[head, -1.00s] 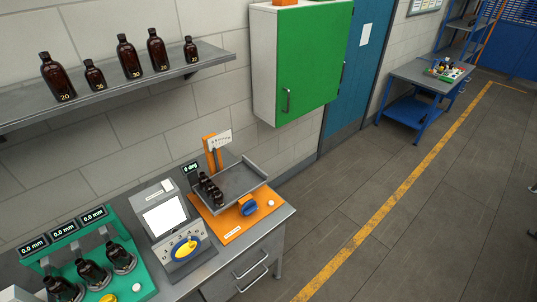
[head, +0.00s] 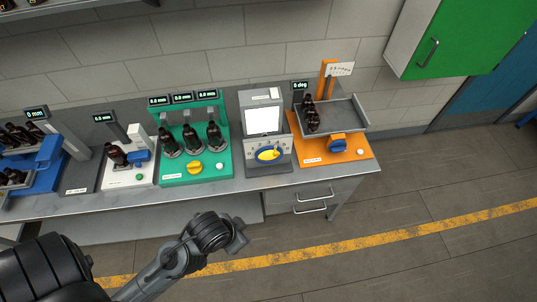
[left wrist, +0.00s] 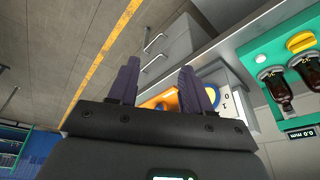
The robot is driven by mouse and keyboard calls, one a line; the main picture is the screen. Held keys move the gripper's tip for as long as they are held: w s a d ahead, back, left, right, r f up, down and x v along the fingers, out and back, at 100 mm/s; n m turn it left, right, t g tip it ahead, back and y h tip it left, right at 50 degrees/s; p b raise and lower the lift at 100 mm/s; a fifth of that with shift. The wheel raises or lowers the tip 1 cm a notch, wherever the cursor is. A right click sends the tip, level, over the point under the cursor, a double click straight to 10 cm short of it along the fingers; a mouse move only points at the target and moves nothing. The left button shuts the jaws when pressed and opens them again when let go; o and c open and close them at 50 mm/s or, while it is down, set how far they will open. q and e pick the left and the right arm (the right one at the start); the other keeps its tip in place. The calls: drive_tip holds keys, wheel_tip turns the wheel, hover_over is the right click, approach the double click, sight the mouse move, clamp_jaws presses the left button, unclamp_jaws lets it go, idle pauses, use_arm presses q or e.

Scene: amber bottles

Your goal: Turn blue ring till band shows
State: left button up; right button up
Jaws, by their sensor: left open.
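In the head view a blue ring (head: 259,155) surrounds a yellow pointer (head: 268,154) on the sloped front of a grey unit (head: 264,108) with a lit white screen. The numbered dial face lies around the ring. I cannot make out a band on it. My left gripper (head: 238,237) is in front of the bench, below and left of the ring, touching nothing. In the left wrist view its two dark fingers (left wrist: 158,72) are apart and empty. Part of the grey unit's dial face (left wrist: 229,103) shows beyond the right finger. My right gripper is not in view.
An orange station (head: 325,152) with a tray, bottles and a blue knob (head: 338,145) stands right of the grey unit. A green station (head: 220,171) with several amber bottles stands left. Drawer handles (head: 314,208) stick out below the bench top. The floor in front is open.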

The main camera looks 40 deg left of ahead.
use_arm(q)
drive_tip(key=n+t+y+b, duration=0.8)
drive_tip(key=n+t+b, duration=0.55)
drive_tip(key=n, duration=1.05)
approach(275, 155)
drive_tip(key=w+g+b, duration=0.1)
drive_tip(key=g+b, duration=0.1)
drive_tip(key=x, duration=0.6)
drive_tip(key=r+p+x, duration=0.1)
drive_tip(key=x, duration=0.2)
drive_tip(key=shift+w+r, duration=0.1)
drive_tip(key=shift+w, duration=0.35)
